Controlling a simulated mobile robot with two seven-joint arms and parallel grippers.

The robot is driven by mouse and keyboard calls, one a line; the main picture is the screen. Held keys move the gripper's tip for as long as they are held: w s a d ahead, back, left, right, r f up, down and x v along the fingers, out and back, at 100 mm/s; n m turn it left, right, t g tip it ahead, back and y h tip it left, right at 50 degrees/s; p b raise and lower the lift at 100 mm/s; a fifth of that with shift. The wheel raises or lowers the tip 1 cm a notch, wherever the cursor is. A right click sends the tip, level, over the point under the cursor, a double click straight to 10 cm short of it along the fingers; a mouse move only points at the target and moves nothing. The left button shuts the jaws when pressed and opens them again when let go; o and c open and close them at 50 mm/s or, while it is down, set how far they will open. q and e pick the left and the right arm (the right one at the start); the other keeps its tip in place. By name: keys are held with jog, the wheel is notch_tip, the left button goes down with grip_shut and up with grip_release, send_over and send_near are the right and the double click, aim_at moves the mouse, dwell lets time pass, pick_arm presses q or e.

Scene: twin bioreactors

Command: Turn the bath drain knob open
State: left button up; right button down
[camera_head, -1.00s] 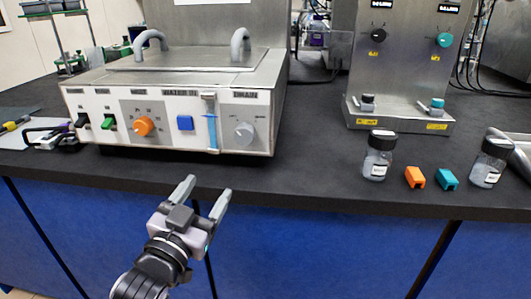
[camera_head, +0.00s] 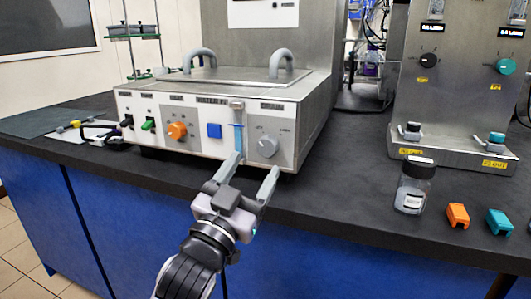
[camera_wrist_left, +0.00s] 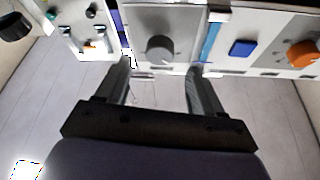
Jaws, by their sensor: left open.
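The water bath (camera_head: 290,103) stands on the dark bench with its white control panel facing me. The grey drain knob (camera_head: 267,147) is at the right end of the panel, under the drain label. It also shows in the left wrist view (camera_wrist_left: 159,48), just beyond and between the fingertips. My left gripper (camera_head: 255,165) is open and empty. Its fingers point at the panel, close below the knob, and appear apart from it. In the left wrist view the open fingers (camera_wrist_left: 160,75) straddle the knob's line. My right gripper is not in view.
An orange knob (camera_head: 177,130), a blue button (camera_head: 214,131) and a blue level tube (camera_head: 238,138) lie left of the drain knob. A bottle (camera_head: 413,187), an orange block (camera_head: 457,216) and a teal block (camera_head: 499,222) stand at the right. A metal stand (camera_head: 450,159) is behind them.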

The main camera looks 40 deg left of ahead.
aim_at(265, 149)
pick_arm(q)
jog(key=shift+x, duration=2.6)
jog(key=c, duration=1.1)
